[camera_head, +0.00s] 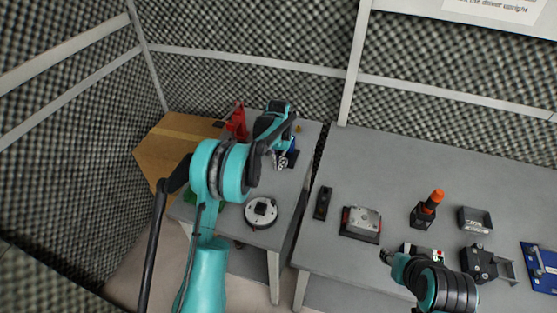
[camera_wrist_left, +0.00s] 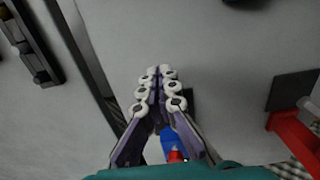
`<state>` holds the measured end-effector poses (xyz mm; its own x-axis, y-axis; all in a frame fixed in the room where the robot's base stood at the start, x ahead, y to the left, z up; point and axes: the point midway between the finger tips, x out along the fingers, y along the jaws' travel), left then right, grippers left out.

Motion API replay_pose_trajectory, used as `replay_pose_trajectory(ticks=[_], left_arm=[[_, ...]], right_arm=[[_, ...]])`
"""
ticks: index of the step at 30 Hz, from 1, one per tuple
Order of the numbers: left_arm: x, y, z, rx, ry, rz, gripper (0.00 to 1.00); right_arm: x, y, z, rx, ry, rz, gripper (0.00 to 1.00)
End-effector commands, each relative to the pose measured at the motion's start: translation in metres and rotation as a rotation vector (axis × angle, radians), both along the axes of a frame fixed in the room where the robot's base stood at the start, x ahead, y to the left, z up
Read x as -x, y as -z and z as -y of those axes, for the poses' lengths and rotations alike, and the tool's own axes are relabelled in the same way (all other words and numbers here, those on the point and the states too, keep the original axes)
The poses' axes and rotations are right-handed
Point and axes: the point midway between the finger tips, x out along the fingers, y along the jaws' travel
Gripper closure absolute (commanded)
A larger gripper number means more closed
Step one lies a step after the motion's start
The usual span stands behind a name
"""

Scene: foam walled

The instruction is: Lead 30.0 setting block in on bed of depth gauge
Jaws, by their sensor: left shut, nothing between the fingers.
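My left gripper (camera_head: 281,160) is low over the left grey table in the head view. In the left wrist view its fingers (camera_wrist_left: 161,74) are together with nothing between them. A small dark piece (camera_wrist_left: 189,97) shows partly behind the fingers, with a blue and red part (camera_wrist_left: 170,147) below it. A blue piece (camera_head: 292,146) stands beside the gripper in the head view. I cannot tell which piece is the setting block or the depth gauge. My right gripper (camera_head: 388,256) is at the lower right, too small to read.
A white disc with a dark block (camera_head: 261,211) sits at the left table's front. Across a gap, the right table holds a dark slotted holder (camera_head: 322,203), a metal-topped block (camera_head: 361,223) and an orange-topped tool (camera_head: 430,205).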

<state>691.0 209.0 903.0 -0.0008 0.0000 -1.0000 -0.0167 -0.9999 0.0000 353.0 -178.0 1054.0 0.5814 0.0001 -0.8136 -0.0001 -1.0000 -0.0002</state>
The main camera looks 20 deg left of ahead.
Motion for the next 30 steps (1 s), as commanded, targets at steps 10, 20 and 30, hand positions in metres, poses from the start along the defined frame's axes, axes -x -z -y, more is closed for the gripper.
replay_pose_trajectory(ticks=[10,20,30], left_arm=[[-0.022,0.047,0.001,0.000,0.000,0.001,1.00],[-0.040,0.044,0.001,0.000,0.000,0.001,1.00],[-0.046,0.044,0.001,0.000,0.000,0.001,1.00]], right_arm=[[0.000,0.020,0.000,0.000,0.000,0.000,0.60],[0.000,0.023,0.000,0.000,0.000,0.000,0.60],[0.000,0.021,0.000,0.000,0.000,0.000,0.60]])
